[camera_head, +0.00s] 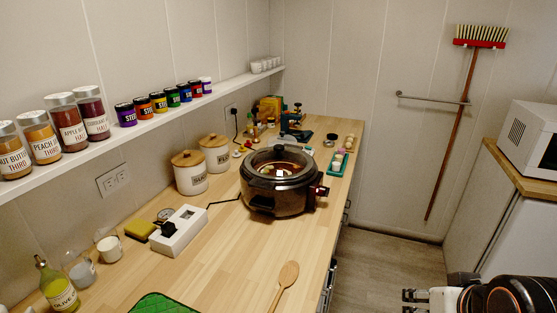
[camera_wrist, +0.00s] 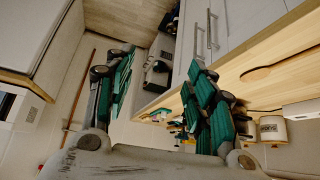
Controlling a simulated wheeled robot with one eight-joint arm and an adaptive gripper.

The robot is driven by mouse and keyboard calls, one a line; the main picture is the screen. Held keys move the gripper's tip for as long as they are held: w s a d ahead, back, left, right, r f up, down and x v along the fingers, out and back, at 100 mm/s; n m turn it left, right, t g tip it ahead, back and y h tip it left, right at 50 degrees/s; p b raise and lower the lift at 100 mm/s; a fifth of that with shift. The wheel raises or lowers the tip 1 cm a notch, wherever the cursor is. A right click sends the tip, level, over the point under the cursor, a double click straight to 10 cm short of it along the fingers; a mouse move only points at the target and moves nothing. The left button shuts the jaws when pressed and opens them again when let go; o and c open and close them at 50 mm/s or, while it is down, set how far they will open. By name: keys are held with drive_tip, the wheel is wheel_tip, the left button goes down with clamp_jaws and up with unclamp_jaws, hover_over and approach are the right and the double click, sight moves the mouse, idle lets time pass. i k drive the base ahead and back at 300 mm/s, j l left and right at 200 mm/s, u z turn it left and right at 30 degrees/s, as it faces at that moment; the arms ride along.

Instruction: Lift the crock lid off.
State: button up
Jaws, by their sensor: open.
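The crock (camera_head: 272,199) is a dark, round pot with a red-brown part on its right side, standing on the wooden counter. Its lid (camera_head: 262,163) is glass with a dark rim and a dark knob (camera_head: 280,152), and it sits on top of the pot. My gripper (camera_head: 415,302) is at the lower right edge of the head view, over the floor side and well apart from the crock. In the wrist view my gripper (camera_wrist: 160,85) has its two green-padded fingers spread wide with nothing between them. I cannot make out the crock in the wrist view.
Two white canisters (camera_head: 190,178) with wooden lids stand left of the crock. A white power strip (camera_head: 178,230), a wooden spoon (camera_head: 286,277) and a green mat (camera_head: 155,304) lie on the nearer counter. A jar shelf (camera_head: 130,125) runs above. A microwave (camera_head: 530,140) stands right.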

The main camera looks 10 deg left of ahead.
sight(277, 162)
drive_tip(key=i+l, duration=0.15)
drive_tip(key=i, duration=0.4)
drive_tip(key=i+l+u, duration=0.15)
drive_tip(key=i+u, duration=0.2)
drive_tip(key=i+l+u, duration=0.15)
drive_tip(key=u, duration=0.15)
drive_tip(key=i+l+u, duration=0.35)
drive_tip(key=k+j, duration=0.05)
